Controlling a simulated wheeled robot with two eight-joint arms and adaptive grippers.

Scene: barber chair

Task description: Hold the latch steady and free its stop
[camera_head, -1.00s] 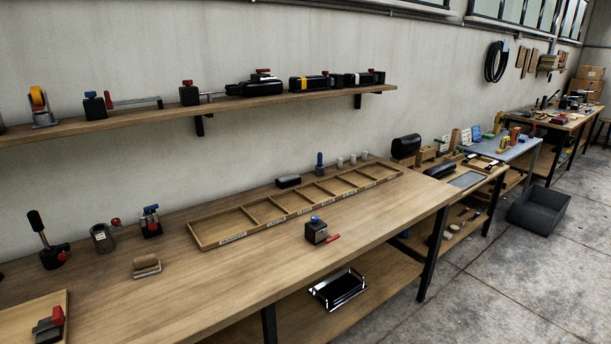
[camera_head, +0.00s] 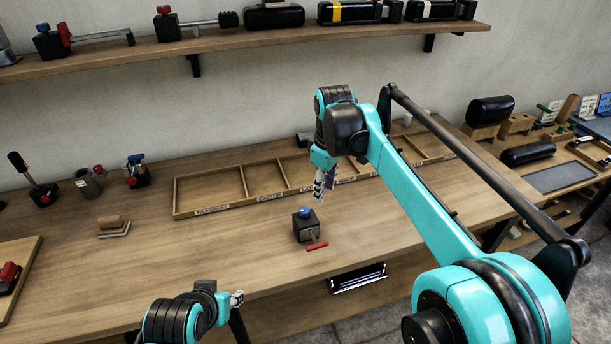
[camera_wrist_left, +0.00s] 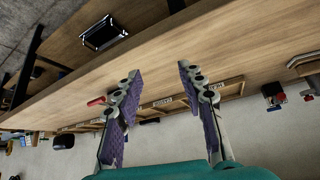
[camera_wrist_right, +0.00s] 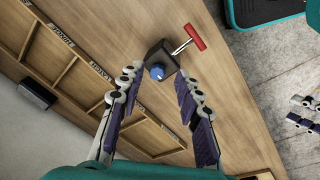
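The latch is a small black block (camera_head: 306,228) with a blue knob (camera_head: 305,212) on top and a red T-shaped handle (camera_head: 317,246) at its front. It stands on the wooden bench. In the right wrist view the blue knob (camera_wrist_right: 157,72) shows between my right fingertips, with the red handle (camera_wrist_right: 194,37) beyond. My right gripper (camera_head: 320,188) is open and empty, above the latch; no contact shows. My left gripper (camera_head: 237,299) is low at the bench's front edge, left of the latch. It is open and empty in the left wrist view (camera_wrist_left: 157,75), where the red handle (camera_wrist_left: 96,101) shows beside one finger.
A labelled, divided wooden tray (camera_head: 222,209) lies behind the latch. A wooden block on a base (camera_head: 113,226) and several small devices (camera_head: 88,184) stand at left. A shelf (camera_head: 120,60) with more devices runs above. Bench around the latch is clear.

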